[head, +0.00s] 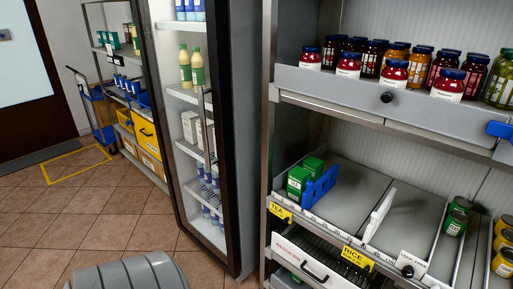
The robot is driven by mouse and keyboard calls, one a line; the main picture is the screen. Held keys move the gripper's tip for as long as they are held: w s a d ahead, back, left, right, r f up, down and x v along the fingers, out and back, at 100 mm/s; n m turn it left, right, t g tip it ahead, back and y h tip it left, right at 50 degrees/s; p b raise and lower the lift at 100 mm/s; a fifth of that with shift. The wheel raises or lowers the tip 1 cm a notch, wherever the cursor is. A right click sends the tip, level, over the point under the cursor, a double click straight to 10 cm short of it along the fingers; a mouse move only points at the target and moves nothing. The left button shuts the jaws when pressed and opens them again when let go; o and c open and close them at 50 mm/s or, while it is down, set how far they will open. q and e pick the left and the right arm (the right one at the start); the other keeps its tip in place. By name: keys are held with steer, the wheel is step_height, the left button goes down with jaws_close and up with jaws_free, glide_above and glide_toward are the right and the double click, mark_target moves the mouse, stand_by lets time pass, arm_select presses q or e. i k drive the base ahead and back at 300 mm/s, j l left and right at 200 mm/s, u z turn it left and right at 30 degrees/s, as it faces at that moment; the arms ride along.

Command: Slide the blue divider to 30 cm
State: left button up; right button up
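The blue divider (321,187) stands on the lower shelf (345,177) of the right-hand rack, close to the left end. Two green boxes (298,182) are just to its left. A white divider (379,214) stands further right, with bare shelf between the two. Small marks run along the shelf's front edge, too small to read. Neither of my grippers is in view.
A yellow TEA label (280,212) and a yellow RICE label (357,258) sit on the shelf front. A black knob (407,271) is at its right. Jars (393,76) fill the shelf above. A glass-door fridge (195,120) stands left.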

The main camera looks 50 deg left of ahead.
mark_target(308, 201)
steer(key=u, duration=1.35)
